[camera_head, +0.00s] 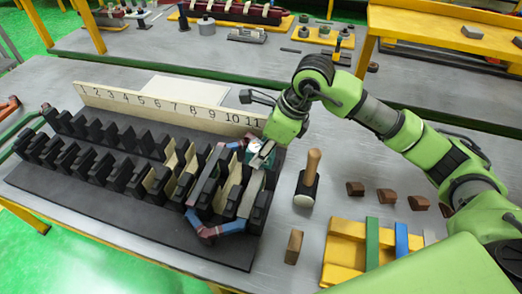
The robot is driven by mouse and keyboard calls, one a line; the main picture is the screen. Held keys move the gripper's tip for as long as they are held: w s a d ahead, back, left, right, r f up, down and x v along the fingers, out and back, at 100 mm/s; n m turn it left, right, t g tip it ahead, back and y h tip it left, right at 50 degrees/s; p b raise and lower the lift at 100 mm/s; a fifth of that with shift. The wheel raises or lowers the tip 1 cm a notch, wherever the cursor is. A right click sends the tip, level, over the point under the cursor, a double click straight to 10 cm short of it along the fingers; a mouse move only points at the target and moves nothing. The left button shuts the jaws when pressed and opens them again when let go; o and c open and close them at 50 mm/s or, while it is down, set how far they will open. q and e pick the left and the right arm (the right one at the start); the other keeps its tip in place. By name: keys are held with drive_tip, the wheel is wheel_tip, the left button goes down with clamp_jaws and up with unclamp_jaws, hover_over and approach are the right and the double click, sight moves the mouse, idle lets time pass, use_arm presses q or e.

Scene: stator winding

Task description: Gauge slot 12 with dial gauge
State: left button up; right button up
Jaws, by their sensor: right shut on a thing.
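The dark slotted stator block (75,184) lies on the grey table at left, with rows of black teeth. A pale number strip (170,107) stands behind it; numbers up to 11 are readable, and the place for 12 is hidden behind my right gripper. My right gripper (264,152) is shut on the dial gauge (254,145), which shows a small pale round face, at the block's right end. I cannot tell whether the gauge's tip is inside a slot. A blue and red coil (226,229) bends around teeth near that end. My left gripper is not in view.
A wooden-handled mallet (308,180) stands right of the block. Several brown wedges (387,196) and a yellow rack (343,246) with green and blue strips lie further right. A yellow shelf (440,30) stands behind. Green and orange bars (20,133) reach in at the left edge.

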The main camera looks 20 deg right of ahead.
drive_tip(key=shift+f+b, duration=0.2)
drive_tip(key=shift+b, duration=0.1)
drive_tip(key=o, duration=1.2)
drive_tip(key=shift+r, duration=0.1)
drive_tip(key=v, duration=1.2)
drive_tip(key=shift+d, duration=0.1)
idle(0.4)
